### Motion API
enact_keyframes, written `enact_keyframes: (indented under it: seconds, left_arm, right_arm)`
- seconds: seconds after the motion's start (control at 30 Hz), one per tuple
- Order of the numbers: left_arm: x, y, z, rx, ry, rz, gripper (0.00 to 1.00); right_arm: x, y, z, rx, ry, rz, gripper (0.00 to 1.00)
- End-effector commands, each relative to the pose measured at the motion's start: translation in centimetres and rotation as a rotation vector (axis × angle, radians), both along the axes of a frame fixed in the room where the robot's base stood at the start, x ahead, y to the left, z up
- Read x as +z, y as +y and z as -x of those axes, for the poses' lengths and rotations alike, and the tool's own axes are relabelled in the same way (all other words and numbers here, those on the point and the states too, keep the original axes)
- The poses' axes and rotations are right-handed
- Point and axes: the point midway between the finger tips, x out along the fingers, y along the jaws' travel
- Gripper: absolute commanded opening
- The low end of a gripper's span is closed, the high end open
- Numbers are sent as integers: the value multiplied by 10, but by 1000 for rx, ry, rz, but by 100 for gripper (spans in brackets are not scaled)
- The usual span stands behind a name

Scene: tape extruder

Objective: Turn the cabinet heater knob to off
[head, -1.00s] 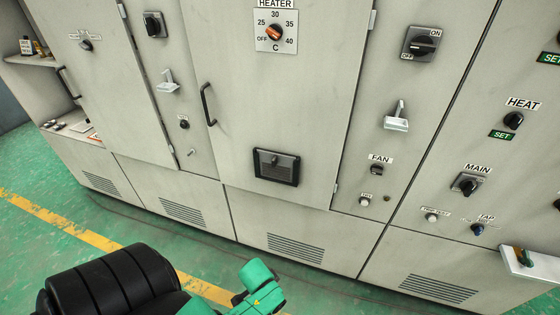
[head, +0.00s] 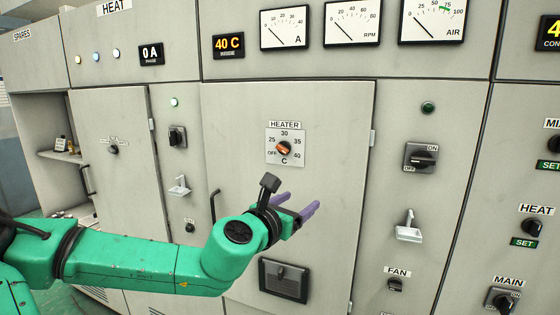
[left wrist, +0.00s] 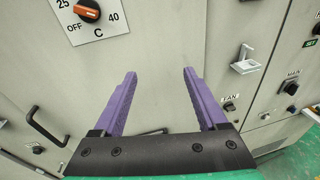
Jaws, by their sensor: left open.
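The heater knob (head: 284,148) is orange and black and sits on a white dial plate (head: 272,159) marked OFF, 25, 30, 35, 40 and C, on the middle cabinet door. Its exact setting is hard to read in the head view. In the left wrist view the knob (left wrist: 87,10) is at the top left, above the fingers, with its top cut off. My left gripper (head: 307,209) is open and empty, below and slightly right of the knob, apart from it. Its purple fingers (left wrist: 156,84) stand wide apart in the left wrist view. My right gripper is not in view.
A black door handle (head: 214,206) is left of my gripper. A black latch (head: 283,280) is below it. A rotary ON/OFF switch (head: 421,157) and a metal lever handle (head: 408,227) are on the panel to the right. The door around the dial is clear.

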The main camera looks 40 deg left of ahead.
Motion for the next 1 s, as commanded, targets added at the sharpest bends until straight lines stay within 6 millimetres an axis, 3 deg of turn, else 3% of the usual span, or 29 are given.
enact_keyframes:
  seconds: [0.03, 0.13, 0.23, 0.33, 0.47, 0.8, 1.0]
  left_arm:
    - [26, 22, 11, 37, -12, -147, 75]
    - [60, 55, 34, 100, -6, -359, 75]
    - [76, 71, 48, 137, 4, -456, 75]
    - [79, 75, 45, 141, 9, -474, 75]
    - [80, 82, 23, 137, 11, -468, 75]
    - [80, 109, -55, 139, 11, -466, 75]
    - [77, 118, -78, 143, 11, -473, 75]
  right_arm:
    - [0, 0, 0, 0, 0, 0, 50]
    - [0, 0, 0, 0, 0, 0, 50]
    - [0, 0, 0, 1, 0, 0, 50]
    - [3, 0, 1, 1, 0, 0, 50]
    - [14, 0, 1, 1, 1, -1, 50]
    - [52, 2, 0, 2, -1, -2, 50]
    - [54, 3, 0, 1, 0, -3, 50]
